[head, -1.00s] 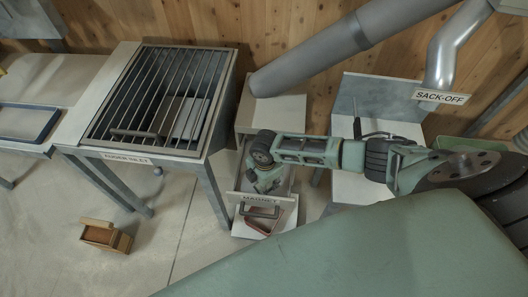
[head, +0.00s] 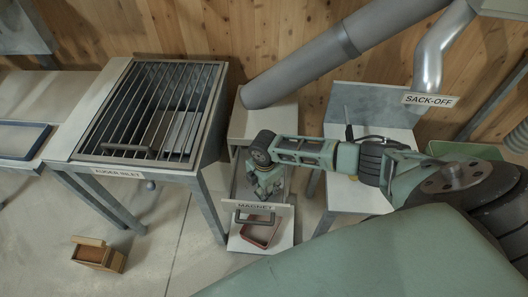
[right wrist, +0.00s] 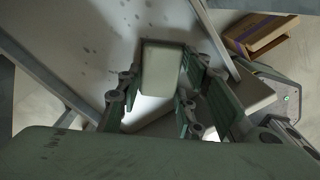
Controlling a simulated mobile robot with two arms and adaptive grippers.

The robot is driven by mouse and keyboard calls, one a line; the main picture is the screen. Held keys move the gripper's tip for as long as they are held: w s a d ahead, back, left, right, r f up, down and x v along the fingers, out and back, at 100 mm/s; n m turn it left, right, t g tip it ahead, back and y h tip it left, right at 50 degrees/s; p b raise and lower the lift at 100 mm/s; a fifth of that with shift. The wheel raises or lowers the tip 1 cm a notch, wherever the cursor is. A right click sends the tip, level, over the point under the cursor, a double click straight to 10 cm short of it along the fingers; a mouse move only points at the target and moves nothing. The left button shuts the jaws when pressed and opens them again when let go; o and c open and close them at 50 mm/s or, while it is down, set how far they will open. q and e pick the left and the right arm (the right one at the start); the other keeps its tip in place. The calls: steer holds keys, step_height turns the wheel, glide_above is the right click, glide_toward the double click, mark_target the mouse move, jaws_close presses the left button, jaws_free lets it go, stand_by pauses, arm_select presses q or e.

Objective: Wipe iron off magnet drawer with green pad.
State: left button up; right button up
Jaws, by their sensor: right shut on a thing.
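The magnet drawer (head: 283,197) is pulled out below a pale cabinet, with a "MAGNET" label and a handle on its front. In the right wrist view its grey surface (right wrist: 82,40) seems to carry dark specks. My right gripper (head: 266,186) is over the drawer, pointing down. It is shut on a pale green, block-shaped pad (right wrist: 162,82), which shows between the fingers in the right wrist view. The pad is hidden in the head view. I cannot tell whether the pad touches the drawer surface. My left gripper is not in view.
A reddish tray (head: 262,233) lies beneath the drawer front. The barred auger inlet (head: 152,108) stands to the left, and a sloping pipe (head: 300,70) runs above. A sack-off bench (head: 352,190) is at right. A small wooden box (head: 98,256) is on the floor.

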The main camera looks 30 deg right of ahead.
steer(key=shift+w+d+f+b, duration=0.1)
steer(key=shift+w+d+b, duration=0.6)
steer(key=shift+w+d, duration=0.45)
steer(key=shift+w+a, duration=0.1)
steer(key=shift+w, duration=0.2)
steer(key=shift+w+d+f+b, duration=0.15)
steer(key=shift+w+d+b, duration=0.45)
steer(key=shift+w+b, duration=0.35)
steer(key=shift+w+d+b, duration=0.2)
steer(key=shift+b, duration=0.15)
steer(key=shift+w+d, duration=0.2)
steer(key=shift+d, duration=0.05)
